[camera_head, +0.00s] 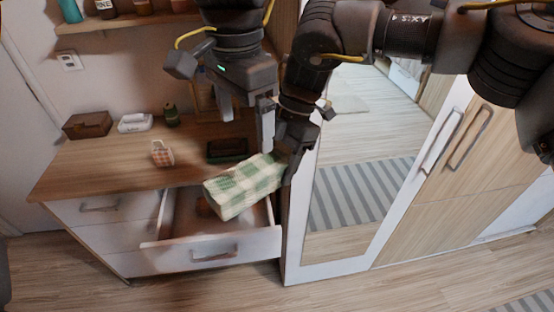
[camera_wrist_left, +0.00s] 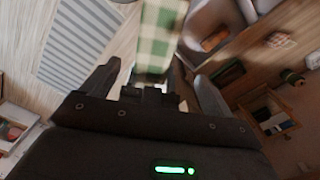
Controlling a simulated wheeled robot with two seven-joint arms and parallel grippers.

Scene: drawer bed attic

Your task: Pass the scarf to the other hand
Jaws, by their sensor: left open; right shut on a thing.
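The scarf (camera_head: 243,186) is a folded green-and-white checked bundle, tilted in the air above the open drawer (camera_head: 212,250). My right gripper (camera_head: 290,165) is shut on its right end. My left gripper (camera_head: 247,122) is open, pointing down just above and behind the scarf. In the left wrist view the scarf (camera_wrist_left: 155,38) shows beyond and between the open fingers of my left gripper (camera_wrist_left: 152,80). I cannot tell whether they touch it. Part of the scarf's right end is hidden by my right gripper.
The wooden dresser top (camera_head: 100,165) holds a brown box (camera_head: 87,125), a white box (camera_head: 135,122), a dark green bottle (camera_head: 171,115), a checked item (camera_head: 162,153) and a dark tray (camera_head: 227,149). A mirrored wardrobe door (camera_head: 345,240) stands close on the right. A shelf (camera_head: 120,20) hangs above.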

